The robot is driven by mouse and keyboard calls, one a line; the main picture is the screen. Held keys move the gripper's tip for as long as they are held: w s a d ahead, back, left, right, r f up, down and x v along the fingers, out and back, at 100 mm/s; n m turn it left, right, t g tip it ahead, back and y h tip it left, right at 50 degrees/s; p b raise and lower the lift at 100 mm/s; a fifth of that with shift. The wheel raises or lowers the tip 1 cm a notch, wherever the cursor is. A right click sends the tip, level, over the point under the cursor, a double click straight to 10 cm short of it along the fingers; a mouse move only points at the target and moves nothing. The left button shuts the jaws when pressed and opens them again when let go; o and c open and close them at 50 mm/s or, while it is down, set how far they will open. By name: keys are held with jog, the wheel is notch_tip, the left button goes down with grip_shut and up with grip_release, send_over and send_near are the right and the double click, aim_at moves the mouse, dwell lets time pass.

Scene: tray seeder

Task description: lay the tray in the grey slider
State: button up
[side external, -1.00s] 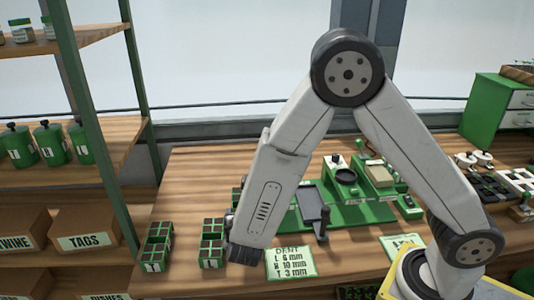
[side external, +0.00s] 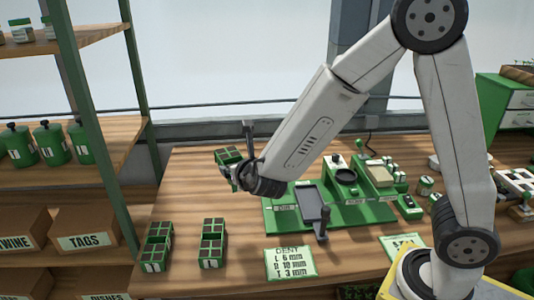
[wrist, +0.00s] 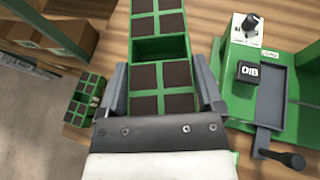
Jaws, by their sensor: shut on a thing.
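My gripper (side external: 243,162) is shut on a green seed tray (side external: 227,155) with dark soil cells, held tilted above the table to the left of the green seeder. In the wrist view the tray (wrist: 160,75) lies between both fingers, and one cell gap looks empty green. The grey slider (side external: 311,204) is a shallow, empty-looking channel at the seeder's left end, to the right of and below my gripper. It also shows in the wrist view (wrist: 272,95), right of the held tray, with a dark handle (wrist: 285,156) at its near end.
Two more green trays (side external: 158,247) (side external: 212,243) stand on the table front left. A DENT card (side external: 290,262) lies in front of the seeder (side external: 350,212). A black block (wrist: 248,71) stands by the slider. A shelf post (side external: 95,130) rises at left.

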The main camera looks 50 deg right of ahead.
jog(key=shift+s+d+r+n+t+y, duration=0.1)
jog(key=shift+d+r+n+y, duration=0.25)
jog(key=shift+r, duration=0.35)
jog(key=shift+w+d+r+n+t+y, duration=0.1)
jog(key=shift+d+r+n+y, duration=0.25)
jog(key=shift+r, duration=0.4)
jog(key=shift+s+d+r+n+t+y, duration=0.1)
jog(key=shift+d+r+n+y, duration=0.2)
jog(key=shift+r, duration=0.4)
jog(key=shift+f, duration=0.1)
jog(key=shift+a+f+m, duration=0.15)
jog(key=shift+f+m, duration=0.15)
jog(key=shift+f, duration=0.05)
jog(key=a+f+m+h, duration=0.1)
jog(key=f, duration=0.1)
jog(key=a+f+g+h, duration=0.1)
jog(key=f, duration=0.1)
jog(key=a+f+m+h, duration=0.1)
jog(key=f, duration=0.1)
jog(key=shift+s+a+f+m, duration=0.15)
jog(key=shift+s+f+m, duration=0.15)
jog(key=shift+f, duration=0.05)
jog(key=s+a+f+m+g+h, duration=0.2)
jog(key=s+f, duration=0.2)
jog(key=f, duration=0.2)
jog(key=shift+m+h, duration=0.4)
jog(key=shift+f, duration=0.1)
jog(key=shift+w+f, duration=0.1)
jog(key=shift+f, duration=2.7)
